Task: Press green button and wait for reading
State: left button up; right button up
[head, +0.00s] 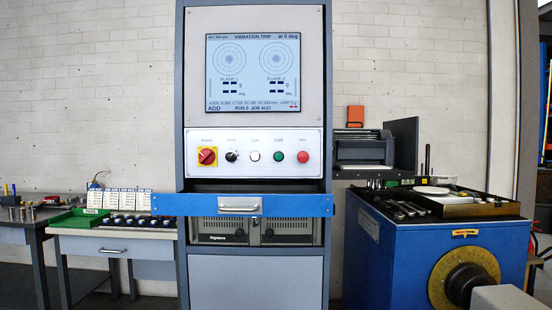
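The green button (279,156) sits on the white control panel (255,170) of the tall grey cabinet, between a white button (255,156) and a red button (303,157). A red and yellow rotary switch (207,156) and a black knob (231,156) are on the same panel to the left. The screen (253,73) above reads "VIBRATION TRIP" and "at 0 deg", with two circular plots and "ADD" and "RUN 0 JOB 4127" below. The plane value fields show only dashes. Neither of my grippers is in view.
A blue-fronted drawer (290,206) with a metal handle projects below the panel. A side table (105,246) with a green tray (78,218) stands left. A blue machine (403,260) with a yellow dial (446,283) and tools on top stands right.

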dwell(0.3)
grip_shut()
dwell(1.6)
